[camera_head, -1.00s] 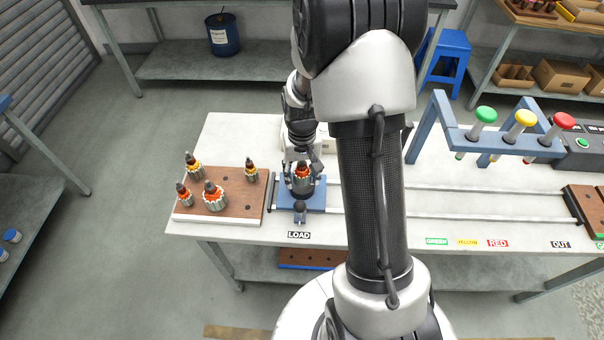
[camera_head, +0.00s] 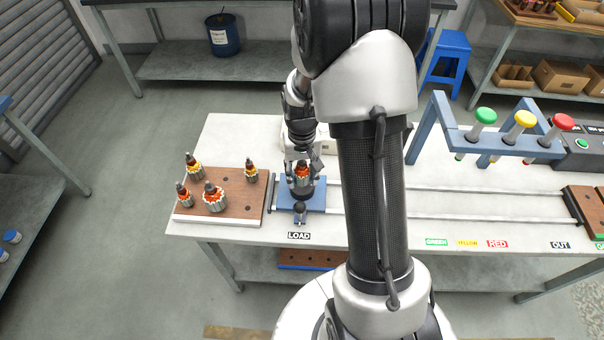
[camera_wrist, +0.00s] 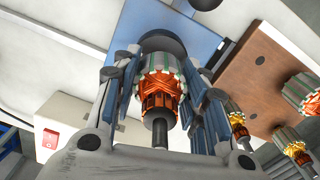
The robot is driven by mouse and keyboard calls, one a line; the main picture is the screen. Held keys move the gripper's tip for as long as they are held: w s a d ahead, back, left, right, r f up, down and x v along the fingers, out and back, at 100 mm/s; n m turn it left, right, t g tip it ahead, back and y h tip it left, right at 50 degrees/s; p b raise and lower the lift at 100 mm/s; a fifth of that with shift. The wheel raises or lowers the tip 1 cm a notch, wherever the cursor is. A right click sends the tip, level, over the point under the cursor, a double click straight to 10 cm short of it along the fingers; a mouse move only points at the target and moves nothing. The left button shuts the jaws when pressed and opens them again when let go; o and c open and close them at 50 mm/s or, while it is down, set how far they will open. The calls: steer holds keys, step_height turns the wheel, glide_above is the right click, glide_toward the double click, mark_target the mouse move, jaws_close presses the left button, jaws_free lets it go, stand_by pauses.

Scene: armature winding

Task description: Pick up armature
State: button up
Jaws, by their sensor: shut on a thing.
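An armature (camera_head: 302,179) with a grey slotted core and orange windings stands upright at the blue load fixture (camera_head: 318,198), above the LOAD label. My gripper (camera_head: 302,172) reaches down over it from above. In the wrist view, the armature (camera_wrist: 160,92) is between the two fingers of my gripper (camera_wrist: 163,105), which are shut on its sides. Its shaft points towards the wrist camera. Its lower end meets a dark round seat (camera_wrist: 165,42) on the blue plate; whether it is clear of the seat cannot be told.
A brown board (camera_head: 234,199) at the left holds several more armatures. Two rails (camera_head: 450,216) run right from the fixture. A blue frame (camera_head: 455,133) with green, yellow and red plungers stands at the right. A white box with a red switch (camera_wrist: 50,138) is near the gripper.

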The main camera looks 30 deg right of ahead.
step_height(320, 180, up, 20)
steer(key=p, duration=0.6)
steer(key=shift+f, duration=0.25)
